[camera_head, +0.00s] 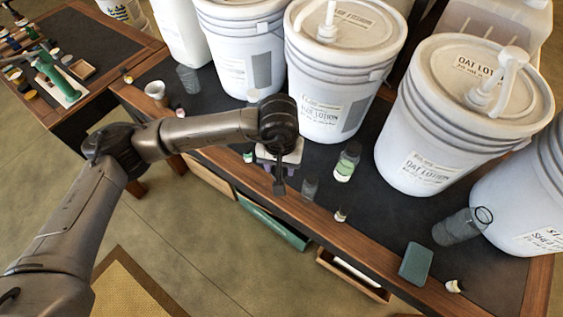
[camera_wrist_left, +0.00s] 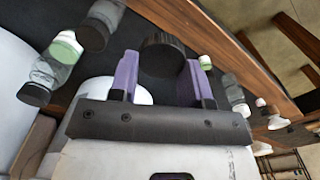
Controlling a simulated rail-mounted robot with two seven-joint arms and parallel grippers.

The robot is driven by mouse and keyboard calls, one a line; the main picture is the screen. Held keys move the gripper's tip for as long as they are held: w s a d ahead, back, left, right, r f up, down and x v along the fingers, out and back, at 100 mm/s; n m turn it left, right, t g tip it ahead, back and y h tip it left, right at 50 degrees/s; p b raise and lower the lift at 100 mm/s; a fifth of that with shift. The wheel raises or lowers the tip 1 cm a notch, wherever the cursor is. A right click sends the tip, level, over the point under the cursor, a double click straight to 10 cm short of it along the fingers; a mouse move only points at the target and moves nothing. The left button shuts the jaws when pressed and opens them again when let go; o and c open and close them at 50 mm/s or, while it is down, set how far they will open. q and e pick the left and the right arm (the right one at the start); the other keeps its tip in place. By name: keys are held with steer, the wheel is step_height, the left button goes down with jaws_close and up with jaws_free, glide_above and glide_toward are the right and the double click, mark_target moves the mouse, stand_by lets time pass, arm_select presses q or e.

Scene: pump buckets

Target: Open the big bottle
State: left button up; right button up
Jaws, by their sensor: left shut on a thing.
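My left gripper (camera_head: 279,172) is low over the front part of the dark table in the head view. In the left wrist view its two purple fingers (camera_wrist_left: 163,78) are closed on a black round cap (camera_wrist_left: 163,52). The bottle below the cap is largely hidden, so I cannot tell how the cap sits on it. A clear bottle with green liquid (camera_head: 345,166) stands to the right of the gripper, apart from it. An empty clear container (camera_head: 310,188) stands nearer, just right of the fingers. My right gripper is not in view.
Large white pump buckets (camera_head: 340,75) line the back of the table, with the oat lotion bucket (camera_head: 425,130) at right. A small bottle (camera_head: 341,214), a green block (camera_head: 415,263) and a clear glass jar (camera_head: 462,226) stand near the wooden front edge.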

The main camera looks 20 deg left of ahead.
arm_select(q)
steer(key=w+a+f+m, duration=0.15)
steer(key=w+m, duration=0.25)
steer(key=m, duration=1)
steer(key=w+a+f+m, duration=0.1)
steer(key=w+f+m, duration=0.3)
steer(key=m, duration=1)
steer(key=f, duration=0.8)
steer(key=shift+w+d+f+b, duration=0.3)
steer(key=shift+w+f+b, duration=0.1)
